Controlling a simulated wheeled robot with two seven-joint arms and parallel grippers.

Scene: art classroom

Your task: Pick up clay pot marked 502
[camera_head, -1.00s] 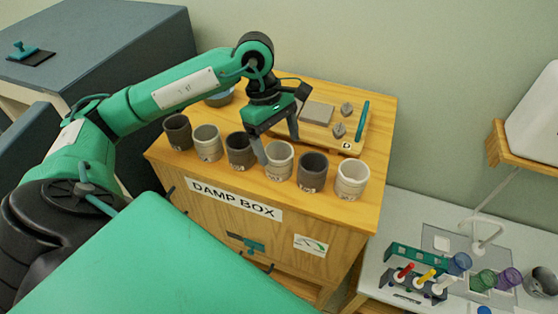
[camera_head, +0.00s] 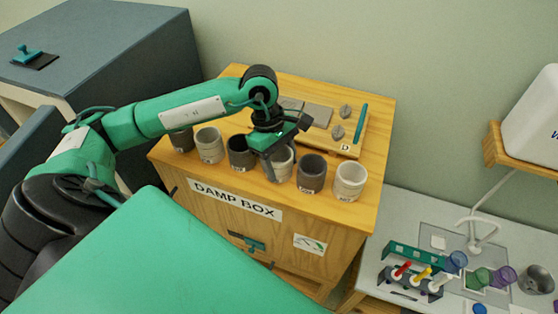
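A row of small clay pots, dark and pale by turns, stands along the front of the wooden damp box (camera_head: 330,212). The small marks on their fronts are too small to read. My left gripper (camera_head: 281,166) points down over the fourth pot from the left, a pale one (camera_head: 285,172). Its fingers are apart, on either side of this pot, and partly hide it. The pot still stands on the box top. Dark pots stand on either side, one to the left (camera_head: 238,153) and one to the right (camera_head: 311,174). My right gripper is out of view.
A pale pot (camera_head: 350,182) stands at the row's right end, and other pots (camera_head: 209,147) stand at the left. A wooden board (camera_head: 349,149) with clay pieces and a green tool lies behind. A white table (camera_head: 395,235) with a pen rack and cups is at the right.

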